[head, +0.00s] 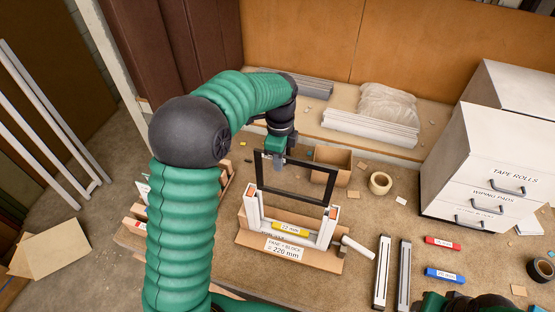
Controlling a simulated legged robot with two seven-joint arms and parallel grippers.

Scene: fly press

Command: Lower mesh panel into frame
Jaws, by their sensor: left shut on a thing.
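The mesh panel (297,203) shows as a thin black rectangular border with a see-through middle. My left gripper (279,160) is shut on its upper edge, near the left corner, and holds it upright. The white frame (327,230) stands below on a cardboard base, with two upright posts and an open top. The panel's lower edge shows between the post tops; I cannot tell whether it sits in any slots. A yellow labelled block (290,229) lies low between the posts. Only green and black parts of my right arm show at the lower right; its gripper is out of view.
A white cabinet (447,168) stands at the right. A tape roll (380,183) and an open cardboard box (333,160) lie behind the frame. Two grey rails (382,272), a red block (443,242) and a blue block (445,275) lie to its right.

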